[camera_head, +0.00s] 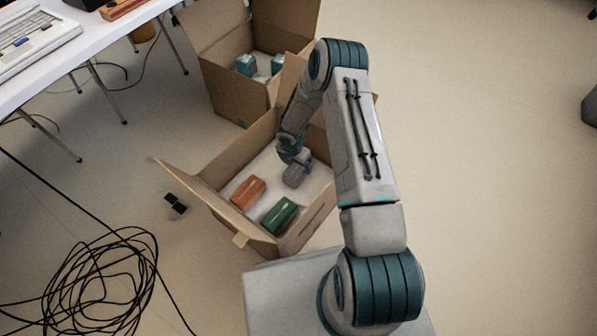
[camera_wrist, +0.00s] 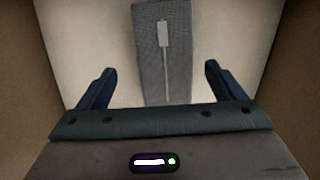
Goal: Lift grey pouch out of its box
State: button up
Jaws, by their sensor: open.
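The grey pouch (camera_head: 295,176) lies on the pale floor of an open cardboard box (camera_head: 225,215) in the head view. In the wrist view the pouch (camera_wrist: 165,70) is dark grey and textured, with a light tab and a thin strip along its middle. My gripper (camera_wrist: 160,85) is open, its two dark fingers spread to either side of the pouch's near part. The fingers do not touch it. In the head view my gripper (camera_head: 298,158) is inside the box right at the pouch, with its fingertips hard to make out.
An orange pouch (camera_head: 248,192) and a green pouch (camera_head: 279,215) lie in the same box. Its flaps stand out. A second box (camera_head: 225,85) with teal-and-white items stands behind. Coiled black cable (camera_head: 100,280) and a small black object (camera_head: 175,206) lie on the floor at left. A white table (camera_head: 75,50) is upper left.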

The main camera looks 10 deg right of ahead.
aim_at(298, 166)
jog(key=f+b, duration=0.1)
jog(key=f, duration=0.1)
jog(key=d+f+b, duration=0.1)
jog(key=f+b, duration=0.1)
jog(key=f, duration=0.1)
jog(key=shift+w+d, duration=0.15)
jog(key=shift+w, duration=0.05)
jog(key=c, duration=1.1)
